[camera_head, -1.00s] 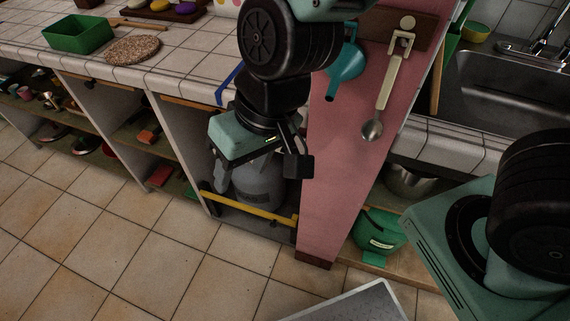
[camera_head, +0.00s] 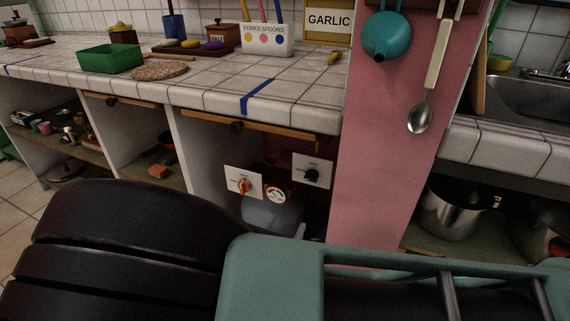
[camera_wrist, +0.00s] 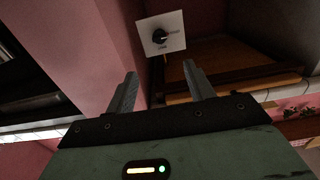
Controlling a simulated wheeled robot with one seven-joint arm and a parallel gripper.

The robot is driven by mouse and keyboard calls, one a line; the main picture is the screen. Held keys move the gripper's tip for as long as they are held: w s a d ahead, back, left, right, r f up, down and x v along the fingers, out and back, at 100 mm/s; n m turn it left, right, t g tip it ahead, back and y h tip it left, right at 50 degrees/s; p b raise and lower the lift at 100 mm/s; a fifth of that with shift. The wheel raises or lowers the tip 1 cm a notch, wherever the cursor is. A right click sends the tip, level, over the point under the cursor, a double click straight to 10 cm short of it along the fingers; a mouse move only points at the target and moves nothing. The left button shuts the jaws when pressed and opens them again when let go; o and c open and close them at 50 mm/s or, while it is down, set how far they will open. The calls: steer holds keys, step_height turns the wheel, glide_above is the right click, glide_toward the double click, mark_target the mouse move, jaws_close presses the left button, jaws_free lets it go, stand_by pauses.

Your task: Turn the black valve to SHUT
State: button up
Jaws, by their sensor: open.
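The black valve (camera_head: 312,174) is a small dark knob on a square white plate (camera_head: 325,164) inside the open cupboard bay, just left of the pink wall. In the wrist view the black valve (camera_wrist: 160,37) shows on its plate (camera_wrist: 176,21), ahead of my gripper. The small labels on the plate are too fine to read, so I cannot tell the setting for sure. My gripper (camera_wrist: 160,77) is open and empty, its two fingers apart and pointing toward the valve, with a gap still between. In the head view my gripper is out of sight; only my arm shows.
An orange-red valve (camera_head: 243,186) on its own plate and a round gauge (camera_head: 277,195) are left of the black valve. A grey gas bottle (camera_head: 268,214) stands below. The tiled counter (camera_head: 200,92) overhangs the bay. The pink wall (camera_head: 385,190) bounds it on the right.

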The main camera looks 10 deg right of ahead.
mark_target(310, 180)
steer(key=b+x, duration=0.1)
steer(key=x, duration=1.6)
steer(key=shift+w+d+b, duration=0.1)
steer(key=shift+b, duration=0.2)
steer(key=c, duration=1)
